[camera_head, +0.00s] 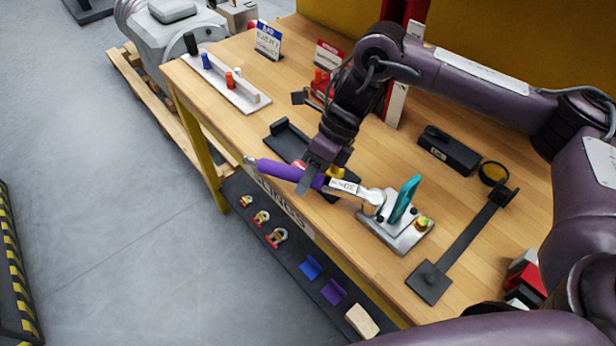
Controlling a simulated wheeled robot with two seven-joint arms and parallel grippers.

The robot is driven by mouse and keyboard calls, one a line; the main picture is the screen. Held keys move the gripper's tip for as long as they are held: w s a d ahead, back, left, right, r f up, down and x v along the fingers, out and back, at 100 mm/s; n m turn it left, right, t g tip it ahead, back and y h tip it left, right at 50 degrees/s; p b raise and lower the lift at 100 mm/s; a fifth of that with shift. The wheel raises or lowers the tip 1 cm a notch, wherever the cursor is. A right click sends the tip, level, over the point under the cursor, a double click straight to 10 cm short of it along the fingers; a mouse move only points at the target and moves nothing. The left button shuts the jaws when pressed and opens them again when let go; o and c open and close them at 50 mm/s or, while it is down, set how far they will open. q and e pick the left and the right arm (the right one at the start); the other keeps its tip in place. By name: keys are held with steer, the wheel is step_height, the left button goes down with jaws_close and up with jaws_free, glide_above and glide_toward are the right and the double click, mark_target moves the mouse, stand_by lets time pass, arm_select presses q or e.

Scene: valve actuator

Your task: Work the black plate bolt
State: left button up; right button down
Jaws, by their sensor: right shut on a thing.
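My right gripper (316,182) is shut on a purple-handled tool (279,172), held out over the front of the wooden bench. The tool has a white label and a silver head at its right end. That head is at the left side of a grey metal plate (396,238) with an upright teal lever (404,198) and a small yellow part. I cannot tell whether the head touches anything there. A flat black square plate (429,283) with a long black bar lies to the right. I cannot make out a black plate bolt for certain. My left gripper is not in view.
A black tray (283,148) lies behind my right gripper. A black box (448,150) and a round black-rimmed part (493,173) stand at the right. A white rack with colored handles (226,82) stands at the left. A lower shelf (247,207) with several small parts runs along the front.

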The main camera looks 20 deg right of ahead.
steer(key=shift+w+d, duration=0.1)
steer(key=shift+w+d+m+t, duration=0.6)
steer(key=shift+w+d+m, duration=0.15)
steer(key=shift+m, duration=0.35)
steer(key=shift+w+d, duration=0.1)
